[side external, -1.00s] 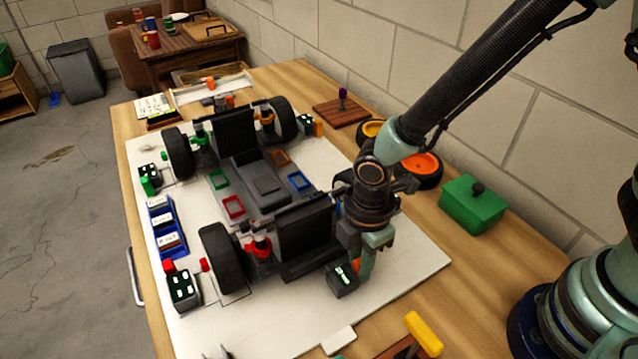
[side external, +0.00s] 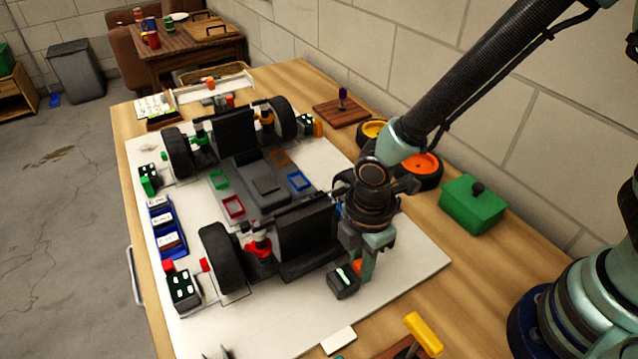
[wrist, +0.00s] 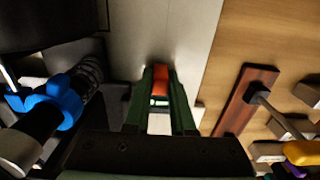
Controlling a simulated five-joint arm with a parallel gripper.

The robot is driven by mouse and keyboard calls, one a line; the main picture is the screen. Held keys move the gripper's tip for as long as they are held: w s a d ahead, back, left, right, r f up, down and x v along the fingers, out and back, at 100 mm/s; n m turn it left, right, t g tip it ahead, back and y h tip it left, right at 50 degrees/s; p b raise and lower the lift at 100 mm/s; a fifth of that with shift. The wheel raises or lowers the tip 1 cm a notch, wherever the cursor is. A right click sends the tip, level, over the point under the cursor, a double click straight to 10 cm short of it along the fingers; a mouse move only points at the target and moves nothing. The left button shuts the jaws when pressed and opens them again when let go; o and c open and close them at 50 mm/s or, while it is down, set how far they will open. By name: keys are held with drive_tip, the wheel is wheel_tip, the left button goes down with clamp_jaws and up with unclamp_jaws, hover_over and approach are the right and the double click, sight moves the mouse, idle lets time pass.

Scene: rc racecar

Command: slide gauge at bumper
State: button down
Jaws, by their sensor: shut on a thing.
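My gripper (side external: 364,264) is pointed down at the car's near right corner, beside the dark front end (side external: 310,266). It is shut on a small orange-red piece, which shows between the green fingertips in the wrist view (wrist: 160,80) and partly in the side view (side external: 357,265). A dark block with white marks on top (side external: 343,283) stands on the white board right beside the fingers. I cannot tell whether the orange-red piece is joined to it. I cannot clearly make out which part is the gauge. The fingers and arm hide part of this corner.
A blue-collared shock absorber (wrist: 60,95) is close left of the fingers. The white board (side external: 415,262) is bare to the right.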

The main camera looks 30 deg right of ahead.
drive_tip(key=shift+s, duration=1.65)
drive_tip(key=c, duration=1)
unclamp_jaws()
drive_tip(key=shift+s, duration=0.1)
drive_tip(key=shift+c, duration=0.2)
drive_tip(key=shift+r, duration=0.55)
wheel_tip(320, 180, up, 11)
